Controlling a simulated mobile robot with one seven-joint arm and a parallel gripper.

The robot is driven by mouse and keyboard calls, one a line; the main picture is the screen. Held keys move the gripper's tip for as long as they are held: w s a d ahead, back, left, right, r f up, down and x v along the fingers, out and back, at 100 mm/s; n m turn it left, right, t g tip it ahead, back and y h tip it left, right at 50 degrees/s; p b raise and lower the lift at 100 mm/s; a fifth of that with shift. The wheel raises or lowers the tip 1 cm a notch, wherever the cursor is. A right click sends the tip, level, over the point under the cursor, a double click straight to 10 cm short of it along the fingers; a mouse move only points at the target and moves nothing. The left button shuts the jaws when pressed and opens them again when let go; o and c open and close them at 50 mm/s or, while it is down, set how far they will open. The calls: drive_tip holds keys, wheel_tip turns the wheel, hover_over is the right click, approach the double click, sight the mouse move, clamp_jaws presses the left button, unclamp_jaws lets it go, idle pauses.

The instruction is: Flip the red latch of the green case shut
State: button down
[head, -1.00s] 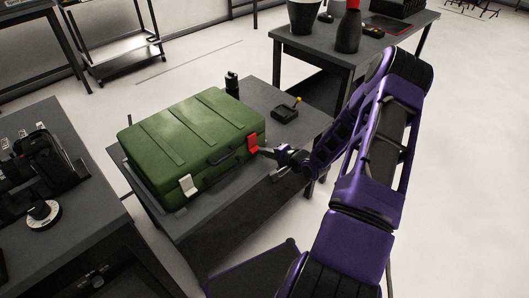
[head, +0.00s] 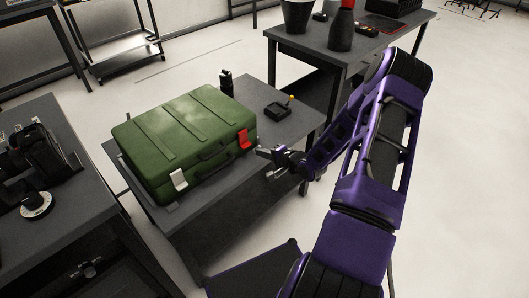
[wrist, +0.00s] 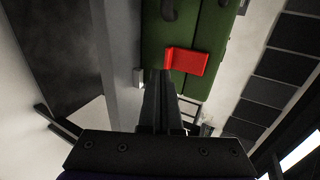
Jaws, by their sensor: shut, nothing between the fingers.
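The green case (head: 190,137) lies closed on a dark table, its front facing my arm. The red latch (head: 244,140) is on its front, near the right end; it also shows in the wrist view (wrist: 187,62), as a bent plate across the dark seam. I cannot tell whether it is fully flat. A white latch (head: 179,179) is near the left end, with a dark handle (head: 213,152) between them. My gripper (head: 262,152) is shut and empty, just right of the red latch with a small gap. Its fingertips (wrist: 159,75) appear beside the latch's lower left corner in the wrist view.
A small black box (head: 277,111) and a black bottle (head: 226,82) stand on the case's table (head: 255,98), behind the case. Another table with a red-topped bottle (head: 341,33) stands at the back right. A camera table (head: 75,205) is at the left.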

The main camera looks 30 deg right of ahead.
drive_tip(key=s+d, duration=0.3)
drive_tip(key=s, duration=0.7)
drive_tip(key=shift+p, duration=0.45)
